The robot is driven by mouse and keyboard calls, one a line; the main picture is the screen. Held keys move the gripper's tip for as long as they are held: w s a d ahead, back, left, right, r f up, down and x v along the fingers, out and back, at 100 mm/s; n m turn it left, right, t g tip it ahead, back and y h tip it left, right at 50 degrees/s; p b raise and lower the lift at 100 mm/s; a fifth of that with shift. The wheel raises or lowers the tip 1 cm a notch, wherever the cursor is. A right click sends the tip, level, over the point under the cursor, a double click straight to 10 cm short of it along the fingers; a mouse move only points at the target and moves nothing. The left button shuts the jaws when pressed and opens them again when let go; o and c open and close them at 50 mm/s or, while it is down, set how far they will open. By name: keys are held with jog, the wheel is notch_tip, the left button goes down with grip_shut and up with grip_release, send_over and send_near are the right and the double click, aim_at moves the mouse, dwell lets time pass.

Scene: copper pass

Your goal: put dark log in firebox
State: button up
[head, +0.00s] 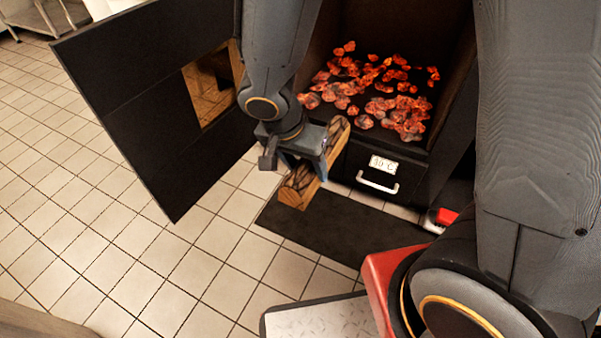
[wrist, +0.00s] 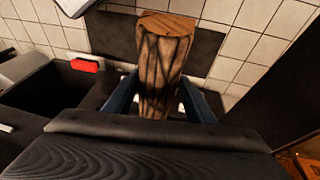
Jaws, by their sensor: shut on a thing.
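My gripper (head: 304,160) is shut on the dark log (head: 297,187), a brown piece with dark streaks and a pale cut end. The log is held tilted in front of the firebox opening, above the floor. In the wrist view the log (wrist: 163,60) stands out between the two blue fingers (wrist: 160,100). The firebox (head: 335,62) is open, with many glowing coals (head: 385,90) on its dark floor. The log is outside the firebox, near its front lower left edge. My gripper hides part of the log's middle.
The black firebox door (head: 130,90) with a window swings wide open at the left. A drawer front with a "30 C" label (head: 383,164) and a handle (head: 378,183) is below the opening. A dark mat (head: 335,232) lies on the tiled floor. A red object (head: 446,216) is at the right.

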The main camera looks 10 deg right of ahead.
aim_at(332, 125)
jog(key=w+d, duration=0.1)
jog(key=w, duration=0.1)
jog(key=w+d+p, duration=0.1)
jog(key=w+d, duration=0.1)
jog(key=w+d+p, duration=0.1)
jog(key=w, duration=0.1)
jog(key=shift+d+f, duration=0.25)
jog(key=shift+f, duration=0.05)
jog(key=w+d+p, duration=0.1)
jog(key=w, duration=0.1)
jog(key=w+d+p, duration=0.1)
jog(key=w+d, duration=0.1)
jog(key=w+d+p, duration=0.1)
jog(key=w, duration=0.1)
jog(key=shift+w+d+f, duration=0.3)
jog(key=shift+d, duration=0.1)
jog(key=shift+w+d+f, duration=0.65)
jog(key=shift+w+d, duration=1.3)
jog(key=shift+w, duration=0.8)
jog(key=shift+w+d+f, duration=0.7)
jog(key=shift+w+d, duration=1.3)
jog(key=shift+w, duration=0.7)
jog(key=shift+w+d+f, duration=0.65)
jog(key=shift+w+d, duration=1.3)
jog(key=shift+w, duration=0.8)
jog(key=o, duration=1.8)
jog(key=shift+s, duration=0.1)
